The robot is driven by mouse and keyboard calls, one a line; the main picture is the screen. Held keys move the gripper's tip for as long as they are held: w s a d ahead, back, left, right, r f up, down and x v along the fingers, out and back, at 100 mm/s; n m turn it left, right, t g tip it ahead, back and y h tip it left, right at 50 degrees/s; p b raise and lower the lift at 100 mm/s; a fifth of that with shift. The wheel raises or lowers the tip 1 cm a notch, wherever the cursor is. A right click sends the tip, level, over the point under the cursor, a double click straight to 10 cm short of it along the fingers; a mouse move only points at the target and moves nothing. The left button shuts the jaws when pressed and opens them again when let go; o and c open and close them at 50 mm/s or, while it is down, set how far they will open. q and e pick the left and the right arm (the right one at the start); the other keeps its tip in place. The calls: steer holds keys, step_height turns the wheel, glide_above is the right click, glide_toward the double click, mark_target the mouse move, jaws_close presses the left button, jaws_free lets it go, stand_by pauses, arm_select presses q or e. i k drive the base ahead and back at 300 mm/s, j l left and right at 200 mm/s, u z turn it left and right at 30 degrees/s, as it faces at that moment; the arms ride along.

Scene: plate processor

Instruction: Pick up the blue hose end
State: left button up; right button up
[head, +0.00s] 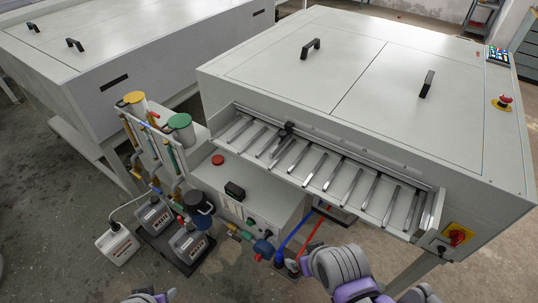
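A blue hose (299,231) runs down from under the front of the large plate processor (345,90) toward the bottom middle of the head view. Its lower end stops at a small dark fitting (279,260) close to the floor. A red hose (312,237) runs beside it on the right to a similar dark fitting. Grey and purple parts of my arms show at the bottom edge, one just right of the hose ends. I cannot make out fingertips of either gripper, and nothing visibly grips the blue hose.
A small grey unit (245,205) with a red button stands left of the hoses. Blue and brass valves (262,247) stick out near the hose ends.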

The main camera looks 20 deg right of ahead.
mark_target(279, 258)
steer(key=z, duration=0.75)
steer(key=k+j+u, duration=0.1)
steer(key=j+u, duration=0.2)
steer(key=j, duration=0.3)
steer(key=j+u, duration=0.3)
steer(key=j, duration=0.25)
steer(key=i, duration=0.65)
steer(key=z, duration=2)
